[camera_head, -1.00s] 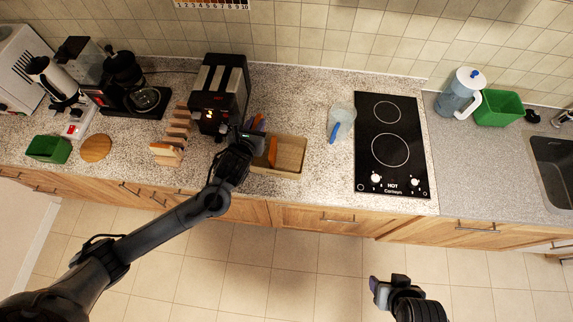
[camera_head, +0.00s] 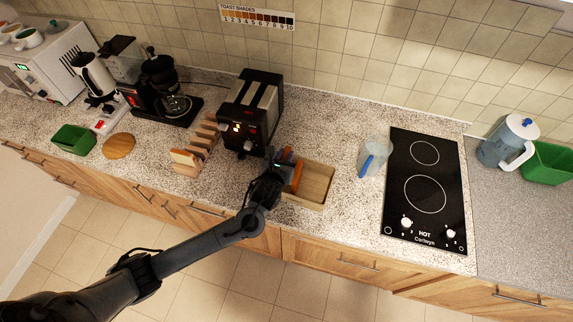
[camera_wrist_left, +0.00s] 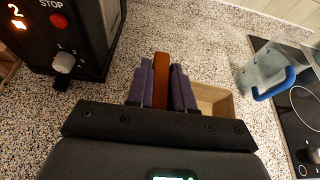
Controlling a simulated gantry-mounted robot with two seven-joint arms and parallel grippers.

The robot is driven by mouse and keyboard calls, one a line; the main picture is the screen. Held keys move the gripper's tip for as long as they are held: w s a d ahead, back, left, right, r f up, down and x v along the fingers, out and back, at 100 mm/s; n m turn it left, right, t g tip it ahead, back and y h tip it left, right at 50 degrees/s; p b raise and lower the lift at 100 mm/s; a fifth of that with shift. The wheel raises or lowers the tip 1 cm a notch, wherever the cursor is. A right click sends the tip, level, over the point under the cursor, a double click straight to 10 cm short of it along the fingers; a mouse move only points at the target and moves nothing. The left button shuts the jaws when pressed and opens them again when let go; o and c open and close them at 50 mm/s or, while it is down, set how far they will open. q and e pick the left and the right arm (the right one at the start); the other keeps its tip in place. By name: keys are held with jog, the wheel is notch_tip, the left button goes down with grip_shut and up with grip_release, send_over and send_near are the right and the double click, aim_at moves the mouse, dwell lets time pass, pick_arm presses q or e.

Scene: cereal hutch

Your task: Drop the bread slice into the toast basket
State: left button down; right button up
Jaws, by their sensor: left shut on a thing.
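The bread slice (camera_head: 297,177) is a toasted orange-brown piece, seen edge-on. My left gripper (camera_head: 286,163) is shut on it. In the left wrist view the slice (camera_wrist_left: 161,80) stands upright between the purple finger pads. The toast basket (camera_head: 318,184) is a shallow light-wood tray on the counter in front of the toaster and to its right. The slice overlaps the basket's left part in the head view. In the left wrist view the basket (camera_wrist_left: 216,104) shows just right of the fingers, partly hidden by them. The height of the slice above it is unclear. My right gripper is out of view.
A black toaster (camera_head: 250,108) stands behind my left gripper, with a wooden rack (camera_head: 198,147) to its left. A clear jug with a blue handle (camera_head: 375,157) stands right of the basket, beside the black hob (camera_head: 428,190). Speckled counter is free between basket and jug.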

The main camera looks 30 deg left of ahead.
pick_arm(q)
jog(key=shift+f, duration=2.1)
jog(key=shift+f, duration=0.2)
jog(key=shift+f, duration=0.35)
jog(key=c, duration=1)
grip_release()
